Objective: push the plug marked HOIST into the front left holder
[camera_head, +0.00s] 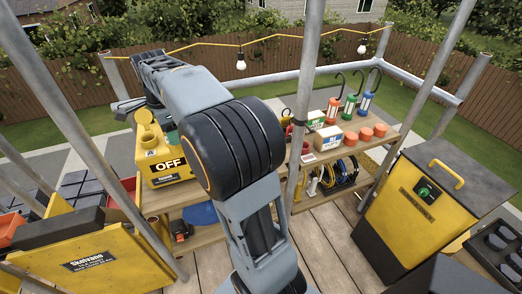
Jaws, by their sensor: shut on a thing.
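My arm reaches from the bottom middle over a large dark elbow to the upper left. Its dark wrist end is above and behind a yellow box marked OFF (169,165) on the left of the wooden bench. My gripper (128,108) is only partly in view beside the box; its fingertips and anything between them are hidden or too small to make out. Yellow round parts (148,134) stand at the box's left end; I cannot tell whether they are holders or a plug. I can read no HOIST mark, and I cannot make out the front left holder.
The bench (342,146) bears orange round pieces (364,134), small cartons (329,137) and hooked lamps (349,107) on its right. A yellow and black cabinet (408,210) stands at right. A yellow panel (95,264) is at lower left. Metal poles (307,85) cross the view. Floorboards between are clear.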

